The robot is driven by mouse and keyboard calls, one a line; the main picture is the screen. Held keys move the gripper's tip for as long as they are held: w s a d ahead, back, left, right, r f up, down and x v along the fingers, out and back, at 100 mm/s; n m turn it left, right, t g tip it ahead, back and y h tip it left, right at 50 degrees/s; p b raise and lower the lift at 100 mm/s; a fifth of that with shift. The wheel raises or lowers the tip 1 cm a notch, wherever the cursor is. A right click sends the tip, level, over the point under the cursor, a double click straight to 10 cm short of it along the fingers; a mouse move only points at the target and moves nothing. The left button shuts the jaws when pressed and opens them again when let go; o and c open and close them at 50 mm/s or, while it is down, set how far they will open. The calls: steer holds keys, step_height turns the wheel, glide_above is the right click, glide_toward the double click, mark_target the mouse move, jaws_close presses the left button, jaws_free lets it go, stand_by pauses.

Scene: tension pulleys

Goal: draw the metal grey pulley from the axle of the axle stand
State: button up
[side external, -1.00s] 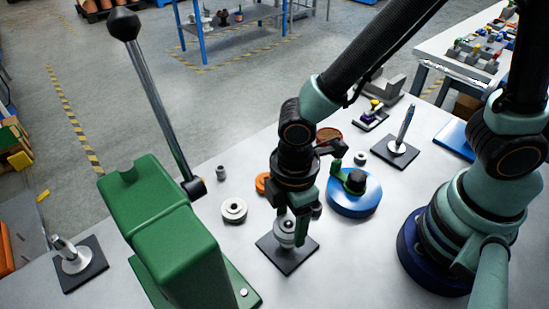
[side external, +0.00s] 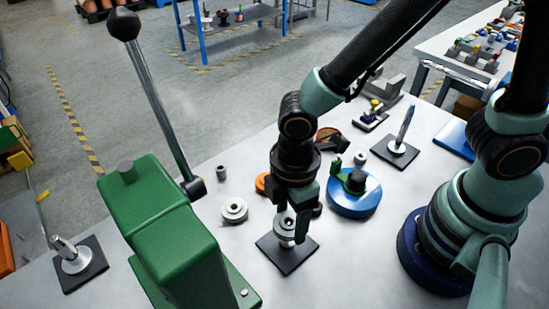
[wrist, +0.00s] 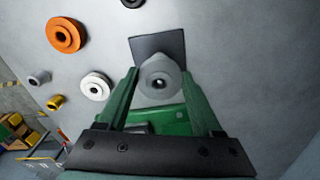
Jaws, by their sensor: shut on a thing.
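The metal grey pulley (side external: 284,229) sits above the dark square base plate of the axle stand (side external: 287,261), near the table's middle. My gripper (side external: 290,224) points down from above, with its fingers shut on the pulley's sides. In the wrist view the pulley (wrist: 160,82) lies between the two green fingers, with a dark hole at its centre. The stand's dark plate (wrist: 155,44) shows behind it. The fingers partly hide the pulley, and I cannot tell how far it is along the axle.
A green lever machine (side external: 165,215) stands left of the stand. A white pulley (side external: 234,210) and an orange pulley (side external: 262,184) lie close behind. A blue round base (side external: 354,203) is to the right. Other stands are at left (side external: 78,262) and right (side external: 402,153).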

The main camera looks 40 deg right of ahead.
steer(key=shift+r, duration=1.4)
steer(key=shift+r, duration=0.1)
steer(key=shift+r, duration=0.4)
steer(key=shift+r, duration=0.1)
steer(key=shift+r, duration=1.9)
